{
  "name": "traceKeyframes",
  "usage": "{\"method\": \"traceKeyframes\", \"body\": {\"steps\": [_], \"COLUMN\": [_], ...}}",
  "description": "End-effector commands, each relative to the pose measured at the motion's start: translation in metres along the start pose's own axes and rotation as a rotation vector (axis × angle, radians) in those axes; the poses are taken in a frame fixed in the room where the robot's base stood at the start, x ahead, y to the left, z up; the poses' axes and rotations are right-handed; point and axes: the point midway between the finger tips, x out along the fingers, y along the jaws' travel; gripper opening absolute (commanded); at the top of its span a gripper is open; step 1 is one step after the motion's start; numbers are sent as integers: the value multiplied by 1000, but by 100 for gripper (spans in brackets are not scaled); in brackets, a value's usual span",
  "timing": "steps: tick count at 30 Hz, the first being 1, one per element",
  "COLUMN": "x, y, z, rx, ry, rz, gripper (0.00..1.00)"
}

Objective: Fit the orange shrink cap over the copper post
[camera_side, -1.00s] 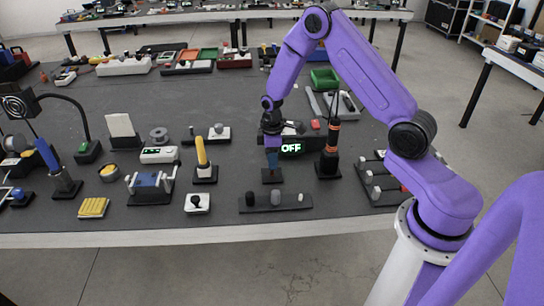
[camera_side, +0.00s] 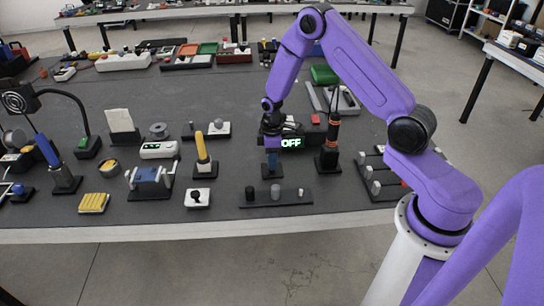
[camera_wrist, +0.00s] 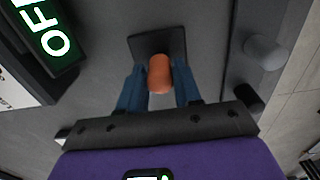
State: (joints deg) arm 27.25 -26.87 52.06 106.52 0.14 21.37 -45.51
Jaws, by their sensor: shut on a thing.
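The orange cap (camera_wrist: 160,73) is a short rounded cylinder, held between the blue fingers of my gripper in the wrist view. My gripper (camera_wrist: 160,87) is shut on its sides. It also shows in the side view (camera_side: 272,161), low above a small dark square base (camera_side: 266,173). In the wrist view the cap overlaps the near part of this base (camera_wrist: 148,43). No copper post shows in either view; the cap and fingers cover the middle of the base. I cannot tell whether the cap is around a post or above it.
A box with a lit OFF display (camera_side: 291,143) stands close behind my gripper. A black stand holding an orange-banded tool (camera_side: 333,135) is to the right. A dark board with several knobs (camera_side: 290,198) lies in front. A yellow-handled upright tool (camera_side: 202,150) is to the left.

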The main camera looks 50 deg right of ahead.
Motion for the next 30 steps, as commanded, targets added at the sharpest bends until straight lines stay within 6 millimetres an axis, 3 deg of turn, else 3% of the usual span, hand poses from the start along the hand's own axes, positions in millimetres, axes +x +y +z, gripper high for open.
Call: {"method": "traceKeyframes", "body": {"steps": [14, 15, 17, 30], "x": [10, 10, 10, 0], "y": [0, 0, 0, 1], "z": [0, 0, 0, -1], "rx": [-1, 0, 0, 0], "ry": [-1, 0, 0, 2], "rz": [-1, 0, 0, 2], "gripper": [5, 46, 63, 63]}}
